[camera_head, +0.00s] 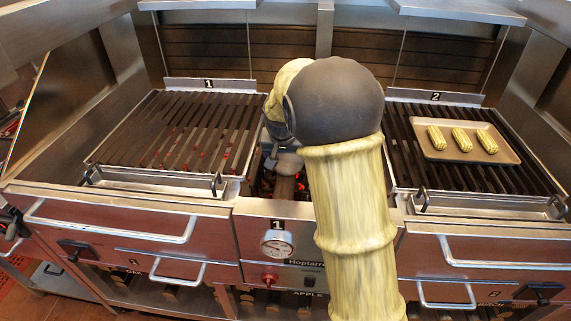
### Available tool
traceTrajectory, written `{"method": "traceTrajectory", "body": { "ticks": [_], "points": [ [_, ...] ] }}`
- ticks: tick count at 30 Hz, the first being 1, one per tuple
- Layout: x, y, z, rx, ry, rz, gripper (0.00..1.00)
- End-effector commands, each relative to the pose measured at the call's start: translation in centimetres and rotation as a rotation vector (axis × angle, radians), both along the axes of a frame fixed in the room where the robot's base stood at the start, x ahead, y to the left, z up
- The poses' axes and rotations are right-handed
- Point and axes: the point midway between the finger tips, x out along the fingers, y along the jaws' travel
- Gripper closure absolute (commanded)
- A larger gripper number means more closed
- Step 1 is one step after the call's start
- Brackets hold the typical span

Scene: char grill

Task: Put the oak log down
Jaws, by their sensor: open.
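My gripper (284,160) is at the end of my arm, in the middle between the two grills, pointing down into the gap. It is partly hidden by my own arm. A brown log (285,189), perhaps the oak log, shows just below the gripper in the gap. The gripper is open. I cannot tell whether the fingers still touch the log. Red embers glow around the log, and its right side is hidden behind my arm.
Grill 1 (178,130) at left has an empty grate over embers. Grill 2 at right bears a tray (506,157) with three corn cobs (462,140). A front panel (255,250) with a gauge stands below the gap. Metal handles stick out in front.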

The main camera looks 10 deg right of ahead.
Motion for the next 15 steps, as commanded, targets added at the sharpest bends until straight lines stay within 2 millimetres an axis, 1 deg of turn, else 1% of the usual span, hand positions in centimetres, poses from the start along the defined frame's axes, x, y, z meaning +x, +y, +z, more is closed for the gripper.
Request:
{"method": "traceTrajectory", "body": {
  "ticks": [4,15],
  "points": [
    [-0.29,0.0,0.67,-0.001,0.0,-0.001,0.22],
    [-0.28,-0.06,0.66,0.0,0.0,-0.002,0.22]
  ]
}}
